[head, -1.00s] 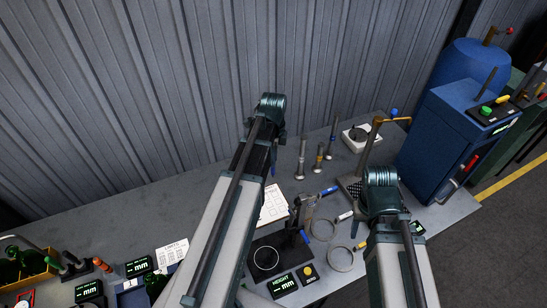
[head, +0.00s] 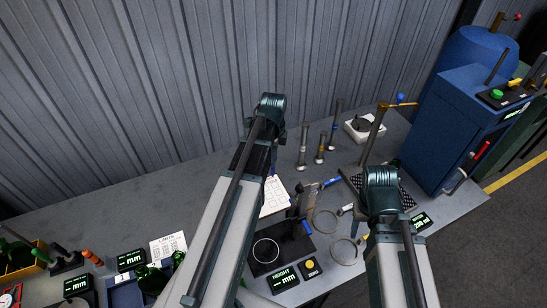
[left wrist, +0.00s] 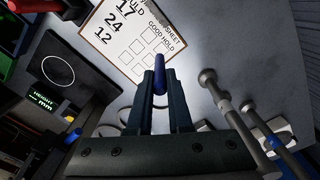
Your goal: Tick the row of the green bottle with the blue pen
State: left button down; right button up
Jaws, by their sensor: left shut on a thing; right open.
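My left gripper (left wrist: 157,84) is shut on the blue pen (left wrist: 159,66), which sticks out past the fingertips. The pen overlaps the lower right edge of the white sheet (left wrist: 122,48) in the left wrist view; I cannot tell whether it touches. The sheet has the numbers 17, 24 and 12 and box columns GOOD and HOLD. The boxes look empty. In the head view the sheet (head: 273,197) is partly behind my left arm. A green bottle (head: 151,279) stands at the lower left. My right gripper is hidden behind its arm.
A black plate with a ring (head: 262,268) and a HEIGHT display (head: 283,279) lie in front of the sheet. A yellow crate (head: 40,250) is far left; a blue machine (head: 455,125) far right.

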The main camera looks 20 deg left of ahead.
aim_at(274, 173)
pick_arm(q)
jog(key=shift+f+b, duration=1.6)
jog(key=shift+f, duration=0.4)
jog(key=shift+f+b, duration=0.55)
jog(key=shift+s+d, duration=0.1)
jog(key=shift+d, duration=0.4)
dwell(1.3)
jog(key=shift+w+a, duration=0.25)
jog(key=shift+w, duration=0.55)
dwell(2.0)
jog(key=shift+r, duration=0.1)
jog(key=shift+r+p, duration=2.85)
jog(key=shift+p, duration=0.15)
